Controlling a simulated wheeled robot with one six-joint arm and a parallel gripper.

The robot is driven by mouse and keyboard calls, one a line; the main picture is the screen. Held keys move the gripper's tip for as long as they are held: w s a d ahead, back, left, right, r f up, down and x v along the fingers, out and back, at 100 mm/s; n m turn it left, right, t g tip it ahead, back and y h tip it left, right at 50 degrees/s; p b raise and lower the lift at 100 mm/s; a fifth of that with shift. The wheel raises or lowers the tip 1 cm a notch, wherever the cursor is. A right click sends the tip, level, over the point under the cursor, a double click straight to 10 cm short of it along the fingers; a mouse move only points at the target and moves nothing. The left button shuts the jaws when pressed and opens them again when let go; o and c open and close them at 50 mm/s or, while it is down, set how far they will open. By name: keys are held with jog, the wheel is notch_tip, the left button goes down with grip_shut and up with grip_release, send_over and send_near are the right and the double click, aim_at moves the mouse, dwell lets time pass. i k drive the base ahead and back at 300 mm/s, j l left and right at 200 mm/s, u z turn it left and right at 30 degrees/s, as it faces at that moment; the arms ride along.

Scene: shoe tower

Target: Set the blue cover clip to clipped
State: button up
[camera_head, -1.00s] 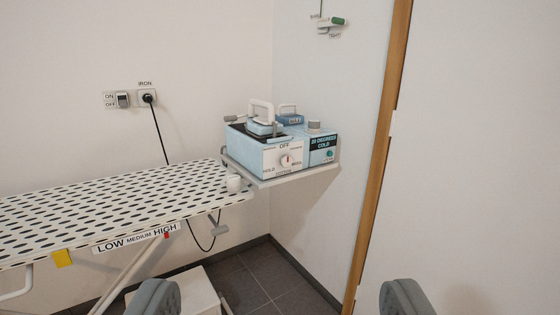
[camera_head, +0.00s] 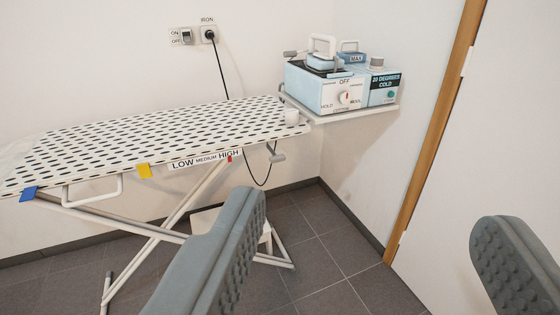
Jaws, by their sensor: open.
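A blue clip (camera_head: 29,194) sits on the near edge of the ironing board's dotted cover (camera_head: 150,137), at the far left. It looks like a small blue tab hanging at the edge; I cannot tell whether it is clipped. A yellow clip (camera_head: 144,171) is on the same edge, to its right. My gripper (camera_head: 365,240) is open and empty, its two grey fingers wide apart in the foreground. It is well to the right of the blue clip and nearer to me, touching nothing.
A light blue steam station (camera_head: 341,87) with an iron stands on a wall shelf (camera_head: 355,113). White legs (camera_head: 177,215) cross below the board. The wooden door frame (camera_head: 432,140) is at right. Floor between is clear.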

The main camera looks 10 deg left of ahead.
aim_at(29, 194)
jog(key=u, duration=1.65)
